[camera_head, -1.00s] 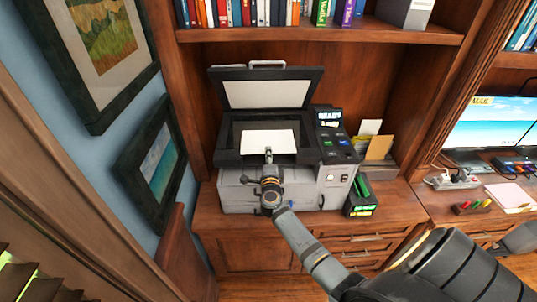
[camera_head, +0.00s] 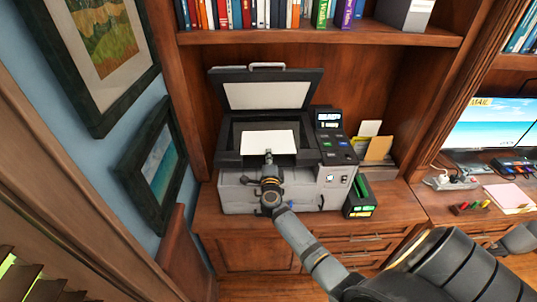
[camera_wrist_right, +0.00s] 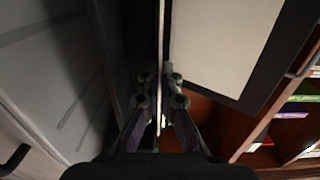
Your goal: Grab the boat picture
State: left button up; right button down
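A white sheet (camera_head: 268,140) lies in the open scanner (camera_head: 243,196). Its visible side is blank, so I cannot tell whether it is the boat picture. My right gripper (camera_head: 268,154) is at the sheet's front edge. In the right wrist view the fingertips (camera_wrist_right: 161,82) are close together on both sides of the sheet's thin edge (camera_wrist_right: 161,40). The gripper looks shut on it. No boat can be made out in any view. My left gripper is not in view.
The scanner lid (camera_head: 268,95) stands raised behind the sheet. A control panel (camera_head: 335,145) is on the right, beside upright papers (camera_head: 379,147). A shelf of books (camera_head: 260,14) is above. Two framed pictures, a landscape (camera_head: 102,40) and a seascape (camera_head: 160,165), hang on the left wall.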

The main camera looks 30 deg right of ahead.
notch_tip(320, 180, up, 2)
jog(key=shift+r+p, duration=0.15)
jog(key=shift+p, duration=0.4)
jog(key=shift+f, duration=0.25)
jog(key=shift+s+a+r, duration=0.2)
jog(key=shift+s+r, duration=0.05)
jog(key=shift+s, duration=0.1)
pick_arm(q)
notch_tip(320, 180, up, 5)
jog(key=p, duration=0.3)
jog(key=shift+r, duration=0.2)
pick_arm(e)
jog(key=s+a+r, duration=0.4)
jog(key=s+a, duration=0.3)
jog(key=s, duration=0.4)
jog(key=shift+s+r, duration=0.15)
jog(key=shift+r, duration=0.2)
